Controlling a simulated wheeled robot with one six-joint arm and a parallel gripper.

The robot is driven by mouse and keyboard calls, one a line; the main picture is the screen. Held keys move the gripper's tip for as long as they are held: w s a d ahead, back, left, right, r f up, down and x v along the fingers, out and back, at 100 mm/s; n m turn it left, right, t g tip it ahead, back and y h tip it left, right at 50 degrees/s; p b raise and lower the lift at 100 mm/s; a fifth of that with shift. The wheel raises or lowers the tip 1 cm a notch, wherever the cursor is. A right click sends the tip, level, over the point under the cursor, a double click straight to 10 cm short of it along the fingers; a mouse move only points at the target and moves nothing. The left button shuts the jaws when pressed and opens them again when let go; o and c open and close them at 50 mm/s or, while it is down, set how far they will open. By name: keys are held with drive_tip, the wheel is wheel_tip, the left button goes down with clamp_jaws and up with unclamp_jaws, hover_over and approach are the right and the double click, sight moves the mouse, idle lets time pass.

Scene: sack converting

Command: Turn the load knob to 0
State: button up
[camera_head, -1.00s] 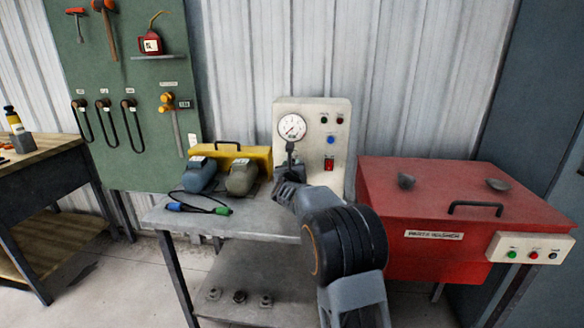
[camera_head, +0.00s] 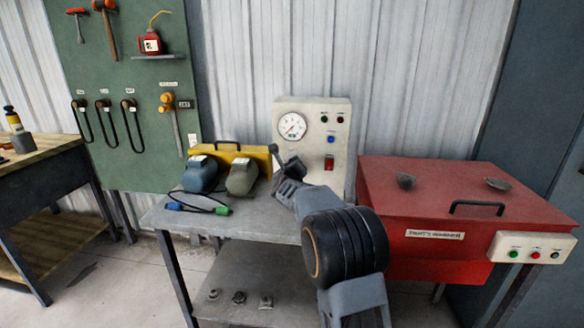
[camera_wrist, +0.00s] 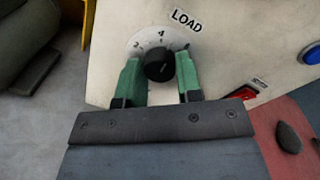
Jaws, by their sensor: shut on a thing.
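The load knob (camera_wrist: 160,67) is a round black knob on a pale dial plate with dark numerals, a 2 and a 4 among them. The LOAD label (camera_wrist: 187,20) is printed beside it on the cream panel (camera_wrist: 112,75). My gripper (camera_wrist: 160,82) has its two green fingers on either side of the knob and is shut on it. I cannot make out which number the knob points to. In the head view my gripper (camera_head: 289,163) is at the lower left of the cream panel (camera_head: 342,150) and hides the knob.
A white gauge (camera_head: 292,126), a blue button (camera_head: 331,139) and a red switch (camera_head: 329,163) are on the panel. A red lidded box (camera_head: 440,240) stands right.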

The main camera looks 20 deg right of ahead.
drive_tip(key=n+p, duration=0.5)
drive_tip(key=n, duration=0.7)
drive_tip(key=n+h+p, duration=0.1)
drive_tip(key=n+p, duration=0.5)
drive_tip(key=n, duration=0.6)
drive_tip(key=shift+f+n+g, duration=0.1)
drive_tip(key=shift+n+g, duration=0.3)
idle(0.4)
drive_tip(key=o, duration=0.9)
drive_tip(key=shift+o, duration=0.2)
drive_tip(key=v, duration=1.3)
drive_tip(key=shift+s+a+f+b, duration=0.2)
drive_tip(key=shift+s+a+b, duration=0.05)
drive_tip(key=shift+a+b, duration=0.15)
